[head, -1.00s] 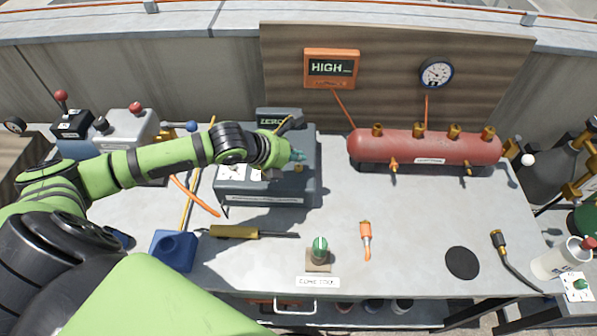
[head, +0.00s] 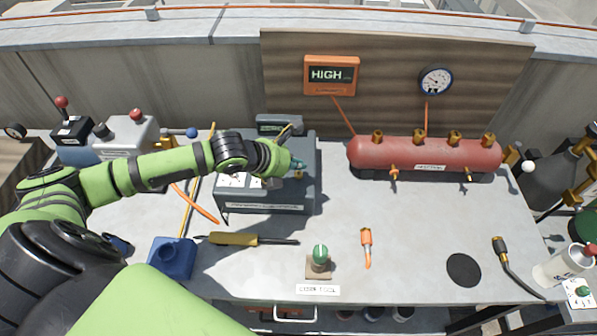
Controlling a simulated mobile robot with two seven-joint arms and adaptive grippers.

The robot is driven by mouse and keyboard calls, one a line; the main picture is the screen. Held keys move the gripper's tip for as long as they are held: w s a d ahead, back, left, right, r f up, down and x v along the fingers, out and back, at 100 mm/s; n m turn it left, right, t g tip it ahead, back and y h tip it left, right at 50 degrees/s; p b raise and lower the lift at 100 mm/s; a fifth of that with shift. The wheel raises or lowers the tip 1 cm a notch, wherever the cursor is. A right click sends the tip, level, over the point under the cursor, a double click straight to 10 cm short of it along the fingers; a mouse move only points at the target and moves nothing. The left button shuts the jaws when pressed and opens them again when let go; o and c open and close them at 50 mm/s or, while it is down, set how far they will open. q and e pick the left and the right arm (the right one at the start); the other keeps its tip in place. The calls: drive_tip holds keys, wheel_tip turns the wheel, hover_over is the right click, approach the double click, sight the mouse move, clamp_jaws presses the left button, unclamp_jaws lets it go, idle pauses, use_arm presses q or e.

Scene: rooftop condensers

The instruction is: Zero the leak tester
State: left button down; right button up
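The leak tester is a dark grey box (head: 307,192) at the left-centre back of the table, with a raised display (head: 277,127) at its rear. The display text is now small and I cannot read it. My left gripper (head: 298,165) reaches over the tester's top from the left, its teal fingertips at the right part of the top panel beside a small brass fitting. The arm and gripper hide much of the panel, including whatever is under the fingertips. I cannot tell whether they touch it or are open or shut. My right gripper is not in view.
A red tank (head: 425,152) with brass valves stands at the back right, below an orange display reading HIGH (head: 331,75) and a gauge (head: 436,80). Bare table lies between.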

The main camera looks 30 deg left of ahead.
sight(296, 174)
use_arm(q)
drive_tip(key=shift+f, duration=0.1)
idle(0.4)
drive_tip(key=shift+f, duration=0.35)
drive_tip(key=shift+f+b, duration=0.35)
drive_tip(key=shift+f, duration=0.15)
idle(0.6)
drive_tip(key=shift+r, duration=0.1)
drive_tip(key=shift+r+p, duration=0.8)
drive_tip(key=shift+p, duration=0.25)
drive_tip(key=shift+r, duration=0.1)
wheel_tip(296, 174, up, 5)
drive_tip(key=p, duration=0.5)
